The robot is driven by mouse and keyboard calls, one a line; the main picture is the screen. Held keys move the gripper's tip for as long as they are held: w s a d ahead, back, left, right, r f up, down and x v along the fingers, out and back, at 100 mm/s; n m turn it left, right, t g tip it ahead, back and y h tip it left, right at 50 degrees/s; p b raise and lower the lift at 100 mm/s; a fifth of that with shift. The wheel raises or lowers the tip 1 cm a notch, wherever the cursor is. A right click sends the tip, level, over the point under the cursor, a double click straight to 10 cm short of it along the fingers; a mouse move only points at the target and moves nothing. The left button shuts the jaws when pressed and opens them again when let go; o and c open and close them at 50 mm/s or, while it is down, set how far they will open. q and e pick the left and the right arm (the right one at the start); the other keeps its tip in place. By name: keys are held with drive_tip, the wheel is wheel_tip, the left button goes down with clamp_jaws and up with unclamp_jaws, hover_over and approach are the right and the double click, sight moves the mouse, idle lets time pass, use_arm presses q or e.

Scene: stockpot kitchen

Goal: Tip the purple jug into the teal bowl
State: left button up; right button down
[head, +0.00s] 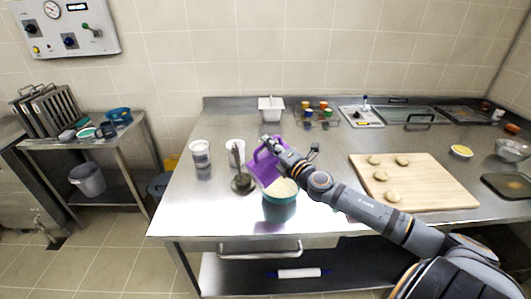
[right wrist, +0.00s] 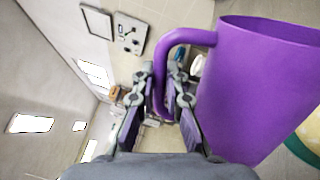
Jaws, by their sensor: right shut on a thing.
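The purple jug (head: 264,165) is held tilted at the teal bowl (head: 279,209) in the head view. The bowl stands near the front edge of the steel table and shows pale contents up to its rim. My right gripper (head: 277,148) is shut on the jug's handle. In the right wrist view the handle (right wrist: 172,48) passes between the fingers (right wrist: 161,100) and the jug's body (right wrist: 258,85) fills the right side. A teal edge of the bowl (right wrist: 304,145) shows behind it. The jug's inside is hidden. My left gripper is not in view.
A wooden board (head: 430,185) with several dough balls lies to the right. A white container (head: 271,108) and a rack of jars (head: 316,115) stand behind. The table's front left is clear.

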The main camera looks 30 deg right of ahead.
sight(280, 141)
drive_tip(key=shift+d+f+b, duration=0.2)
drive_tip(key=shift+f+b, duration=0.05)
drive_tip(key=shift+b, duration=0.05)
drive_tip(key=d+m, duration=0.3)
drive_tip(key=d, duration=0.1)
drive_tip(key=shift+d+f+m+h, duration=0.1)
drive_tip(key=shift+m+h, duration=0.2)
drive_tip(key=shift+m, duration=0.1)
drive_tip(key=shift+d+m, duration=0.3)
drive_tip(key=shift+d, duration=0.1)
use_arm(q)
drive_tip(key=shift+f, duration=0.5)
use_arm(e)
drive_tip(key=d+m, duration=0.5)
drive_tip(key=d, duration=0.2)
drive_tip(key=shift+d+r+m+h, duration=0.25)
drive_tip(key=shift+r+m+h, duration=0.05)
drive_tip(key=shift+m+h, duration=0.1)
drive_tip(key=shift+w, duration=0.1)
drive_tip(key=shift+a, duration=0.15)
idle(0.6)
